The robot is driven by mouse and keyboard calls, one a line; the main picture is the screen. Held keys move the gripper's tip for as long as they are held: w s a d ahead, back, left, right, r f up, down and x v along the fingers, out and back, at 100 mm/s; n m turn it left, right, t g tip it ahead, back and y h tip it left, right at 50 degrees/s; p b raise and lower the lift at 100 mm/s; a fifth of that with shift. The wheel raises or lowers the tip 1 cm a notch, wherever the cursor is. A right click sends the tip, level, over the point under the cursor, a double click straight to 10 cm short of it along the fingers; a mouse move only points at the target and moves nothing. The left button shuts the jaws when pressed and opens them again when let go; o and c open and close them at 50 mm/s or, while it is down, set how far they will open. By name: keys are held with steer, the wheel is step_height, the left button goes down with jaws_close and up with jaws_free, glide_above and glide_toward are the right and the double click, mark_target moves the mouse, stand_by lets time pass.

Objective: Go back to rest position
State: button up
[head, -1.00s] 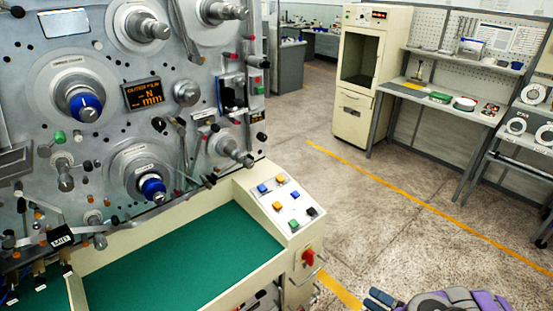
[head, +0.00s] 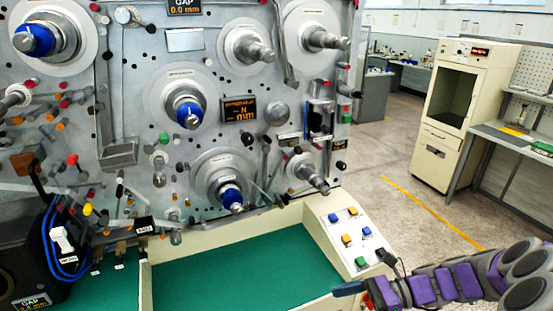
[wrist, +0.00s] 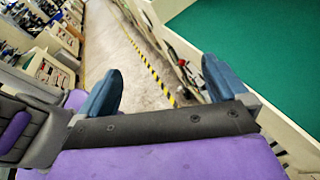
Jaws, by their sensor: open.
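My gripper (wrist: 161,80) shows in the wrist view with its two blue fingers wide apart and nothing between them. Past the fingers are the floor and a yellow-black striped line. In the head view my purple and grey arm reaches in from the lower right, and a blue finger (head: 349,289) shows at the front edge of the machine's bench, below the button panel (head: 352,238). The other finger is not clear there. The winding machine (head: 140,75) has several spindles with blue or grey hubs, and none is in my gripper.
The green bench top (head: 235,265) is bare in the middle. A dark box with blue cables (head: 30,255) stands at its left. A cream cabinet (head: 464,110) and a workbench (head: 515,137) stand at the back right. Open floor (head: 400,200) lies between them and the machine.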

steer(key=s+a+r+n+g+h, duration=0.45)
steer(key=s+a+n+h, duration=0.35)
steer(key=s+n, duration=0.35)
steer(key=s+d+r+n+t+h, duration=0.1)
steer(key=s+d+n+t+h, duration=0.2)
steer(key=s+d+n+h, duration=0.2)
steer(key=s+n+h, duration=0.2)
steer(key=s+n, duration=0.2)
steer(key=s, duration=0.2)
steer(key=shift+s+r, duration=0.4)
steer(key=shift+t, duration=0.25)
steer(key=shift+c, duration=0.4)
